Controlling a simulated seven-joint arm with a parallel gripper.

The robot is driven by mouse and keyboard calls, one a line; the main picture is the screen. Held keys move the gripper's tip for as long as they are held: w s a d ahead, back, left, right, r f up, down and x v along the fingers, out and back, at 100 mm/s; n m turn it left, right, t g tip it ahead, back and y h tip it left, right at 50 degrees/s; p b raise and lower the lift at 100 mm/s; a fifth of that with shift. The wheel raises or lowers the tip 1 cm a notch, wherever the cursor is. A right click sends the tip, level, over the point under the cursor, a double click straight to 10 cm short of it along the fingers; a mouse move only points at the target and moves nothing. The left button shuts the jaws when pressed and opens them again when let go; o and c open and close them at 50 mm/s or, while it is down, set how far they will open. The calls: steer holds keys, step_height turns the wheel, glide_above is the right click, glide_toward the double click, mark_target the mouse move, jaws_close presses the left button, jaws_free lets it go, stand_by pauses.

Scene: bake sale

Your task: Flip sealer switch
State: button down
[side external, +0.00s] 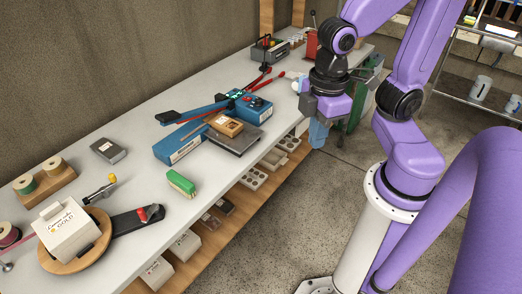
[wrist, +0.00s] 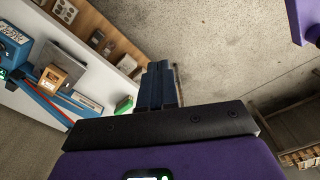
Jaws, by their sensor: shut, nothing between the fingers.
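The blue sealer (side external: 252,109) stands on the table, with a dark and red control on its top and a long blue-and-black arm (side external: 190,114) reaching left. Its blue body also shows at the left edge of the wrist view (wrist: 14,40). The switch itself is too small to make out. My gripper (side external: 318,135) is right of the sealer, beyond the table's front edge, with its blue fingers pointing down. In the wrist view my gripper's fingers (wrist: 158,70) are together and empty, over the floor and apart from the sealer.
Shelves (side external: 262,172) run under the table's front edge.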

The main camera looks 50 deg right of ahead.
steer(key=s, duration=0.1)
steer(key=d, duration=0.1)
steer(key=s, duration=0.1)
steer(key=shift+s+d+f+n, duration=0.15)
steer(key=shift+s+f+n, duration=0.15)
steer(key=shift+s+n, duration=0.1)
steer(key=shift+w, duration=0.2)
steer(key=w+d+r+m+t, duration=0.15)
steer(key=w+m, duration=0.55)
steer(key=w, duration=1.8)
steer(key=w+d+f+m, duration=0.2)
steer(key=w+d, duration=0.5)
steer(key=d, duration=0.4)
steer(key=w+d+f+m, duration=0.2)
steer(key=w+d, duration=0.5)
steer(key=d, duration=0.4)
steer(key=shift+d+m+t, duration=0.35)
steer(key=shift+d+m, duration=0.05)
steer(key=shift+m, duration=0.4)
